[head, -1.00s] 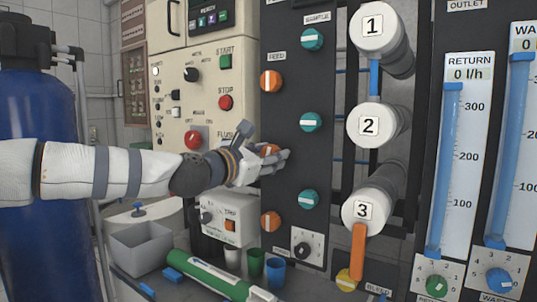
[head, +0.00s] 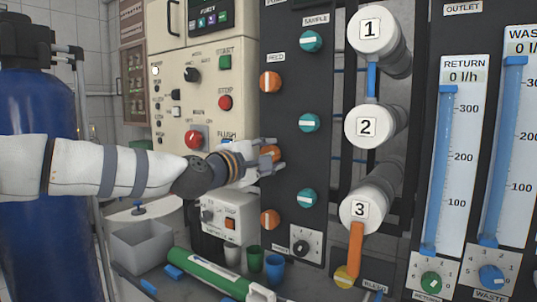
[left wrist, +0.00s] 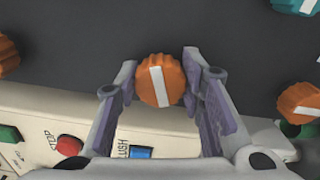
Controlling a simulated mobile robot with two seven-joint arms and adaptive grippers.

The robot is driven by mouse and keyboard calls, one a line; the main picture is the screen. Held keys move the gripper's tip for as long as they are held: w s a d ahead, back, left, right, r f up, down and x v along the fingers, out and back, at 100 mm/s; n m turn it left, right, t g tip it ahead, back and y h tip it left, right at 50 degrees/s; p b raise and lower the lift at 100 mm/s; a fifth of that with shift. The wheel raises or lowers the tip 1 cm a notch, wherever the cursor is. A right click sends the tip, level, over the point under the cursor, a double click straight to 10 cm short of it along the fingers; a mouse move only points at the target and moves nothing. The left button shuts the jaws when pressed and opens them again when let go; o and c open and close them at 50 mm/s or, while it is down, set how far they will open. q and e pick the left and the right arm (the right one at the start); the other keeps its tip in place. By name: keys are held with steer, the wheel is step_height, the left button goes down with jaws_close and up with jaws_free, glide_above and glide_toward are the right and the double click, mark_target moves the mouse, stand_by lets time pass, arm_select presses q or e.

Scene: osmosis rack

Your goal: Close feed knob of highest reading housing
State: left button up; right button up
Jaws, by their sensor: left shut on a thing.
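The feed column on the dark panel has three orange knobs. The top feed knob (head: 270,81) and bottom feed knob (head: 269,219) each show an upright white bar. My left gripper (head: 274,155) is at the middle feed knob (head: 266,153), which it partly hides. In the left wrist view, the fingers of my left gripper (left wrist: 162,90) are shut on the middle feed knob (left wrist: 160,81), one on each side. Its white bar runs nearly straight along the picture's height, slightly tilted. Housings 1 (head: 372,30), 2 (head: 370,126) and 3 (head: 362,210) are to the right. My right gripper is not in view.
Teal sample knobs (head: 309,123) stand right of the feed knobs. The control box (head: 218,85) with start and stop buttons is left of the panel. Cups (head: 274,268), a green cylinder (head: 207,274) and a grey bin (head: 140,246) are below.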

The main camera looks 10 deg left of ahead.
arm_select(q)
steer(key=shift+m, duration=2.1)
steer(key=o, duration=1.1)
steer(key=shift+o, duration=0.2)
steer(key=v, duration=1.2)
steer(key=shift+f, duration=0.15)
